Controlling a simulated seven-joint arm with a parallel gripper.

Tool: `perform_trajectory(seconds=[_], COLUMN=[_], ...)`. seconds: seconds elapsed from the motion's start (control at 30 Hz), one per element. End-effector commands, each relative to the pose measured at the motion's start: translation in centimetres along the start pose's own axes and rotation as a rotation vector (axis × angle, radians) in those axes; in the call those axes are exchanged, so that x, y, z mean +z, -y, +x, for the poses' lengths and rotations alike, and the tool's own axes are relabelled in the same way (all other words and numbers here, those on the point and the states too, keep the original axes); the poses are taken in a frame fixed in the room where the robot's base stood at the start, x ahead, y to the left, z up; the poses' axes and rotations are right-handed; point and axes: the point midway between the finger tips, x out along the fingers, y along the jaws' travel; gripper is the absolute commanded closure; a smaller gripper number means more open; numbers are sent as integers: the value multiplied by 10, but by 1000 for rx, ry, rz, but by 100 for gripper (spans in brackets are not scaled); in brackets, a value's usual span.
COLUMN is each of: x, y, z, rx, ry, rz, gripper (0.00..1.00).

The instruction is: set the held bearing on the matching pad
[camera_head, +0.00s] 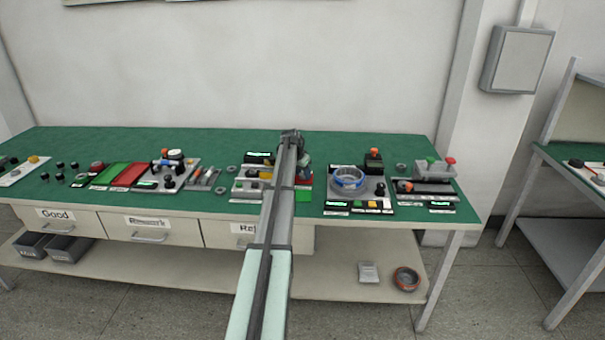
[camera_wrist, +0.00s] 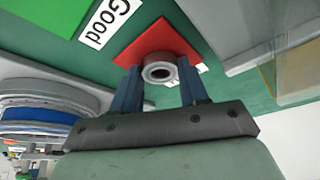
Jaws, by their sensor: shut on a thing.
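My gripper (camera_wrist: 160,80) shows two blue fingers shut on a grey ring-shaped bearing (camera_wrist: 158,72) in the wrist view. The bearing's dark bore faces the camera. Beyond it lies a red pad (camera_wrist: 158,40), and the bearing overlaps the pad's near edge in the picture. I cannot tell whether they touch. A bright green pad (camera_wrist: 43,14) lies at the upper left, beside a white "Good" label (camera_wrist: 109,22). In the head view the red pad (camera_head: 306,180) shows just right of my arm; my arm hides the fingers and bearing there.
A hub with a blue ring (camera_head: 347,180) stands right of my arm; its layered side fills the wrist view's left edge (camera_wrist: 45,108). A grey and translucent structure (camera_wrist: 275,45) stands at the wrist view's right. Several small fixtures line the green bench (camera_head: 215,145); its back strip is clear.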

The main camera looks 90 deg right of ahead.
Motion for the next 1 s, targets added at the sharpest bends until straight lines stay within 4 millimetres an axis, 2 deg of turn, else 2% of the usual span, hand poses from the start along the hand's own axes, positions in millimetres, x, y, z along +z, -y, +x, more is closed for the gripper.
perform_trajectory(seconds=[0.2, 0.23, 0.47, 0.77, 0.87, 1.0], x=[1, 1, 1, 0, 0, 1], y=[0, 0, 0, 0, 0, 0], z=[3, 3, 2, 1, -5, -24], rx=[0, 0, 0, 0, 0, 0], ry=[1, 1, 1, 0, 0, 0], rz=[0, 0, 0, 0, 0, -1], gripper=[92, 54, 32, 30, 30, 30])
